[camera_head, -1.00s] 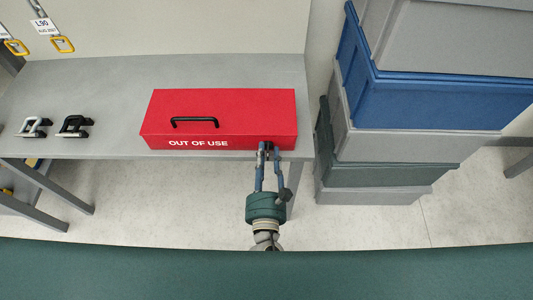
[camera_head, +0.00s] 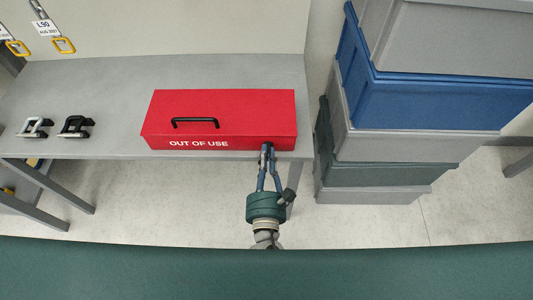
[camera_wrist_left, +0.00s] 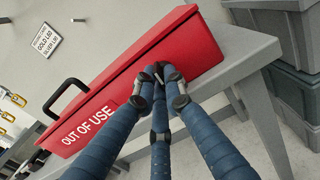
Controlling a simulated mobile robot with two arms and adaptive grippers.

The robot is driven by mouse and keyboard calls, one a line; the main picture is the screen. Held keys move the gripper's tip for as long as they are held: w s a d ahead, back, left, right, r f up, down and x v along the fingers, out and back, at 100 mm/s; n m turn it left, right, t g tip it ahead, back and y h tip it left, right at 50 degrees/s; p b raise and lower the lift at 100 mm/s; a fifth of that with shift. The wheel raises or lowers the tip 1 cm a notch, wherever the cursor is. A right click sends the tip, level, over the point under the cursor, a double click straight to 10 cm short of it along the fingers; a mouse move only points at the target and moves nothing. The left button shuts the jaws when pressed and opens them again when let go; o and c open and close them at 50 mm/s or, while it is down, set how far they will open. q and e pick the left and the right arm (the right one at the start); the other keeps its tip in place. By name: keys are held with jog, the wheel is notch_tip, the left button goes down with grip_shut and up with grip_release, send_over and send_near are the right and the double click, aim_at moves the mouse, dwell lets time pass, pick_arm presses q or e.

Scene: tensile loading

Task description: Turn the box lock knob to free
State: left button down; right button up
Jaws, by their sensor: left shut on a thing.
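A red box (camera_head: 225,110) marked "OUT OF USE" lies closed on the grey table, near its front edge. It has a black handle on its lid. In the left wrist view the box (camera_wrist_left: 115,85) appears tilted across the picture. My left gripper (camera_head: 266,148) is at the right part of the box's front face, its fingertips brought together on the lock knob. The fingers (camera_wrist_left: 164,78) hide the knob in both views, so its angle cannot be told. My right gripper is not in view.
Stacked blue, grey and green crates (camera_head: 435,100) stand close to the right of the table.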

pick_arm(q)
jog(key=m+p, duration=0.2)
jog(key=m, duration=0.3)
jog(key=shift+d+r+p, duration=0.1)
jog(key=shift+p, duration=0.25)
jog(key=m+p, duration=0.1)
jog(key=m, duration=0.2)
jog(key=m+p, duration=0.1)
jog(key=m, duration=0.2)
jog(key=m+p, duration=0.2)
jog(key=m, duration=0.1)
jog(key=shift+d+m, duration=0.25)
jog(key=shift+m, duration=0.05)
jog(key=shift+f+m+p, duration=0.25)
jog(key=shift+m+p, duration=0.1)
jog(key=shift+m, duration=0.55)
jog(key=c, duration=1.8)
grip_release()
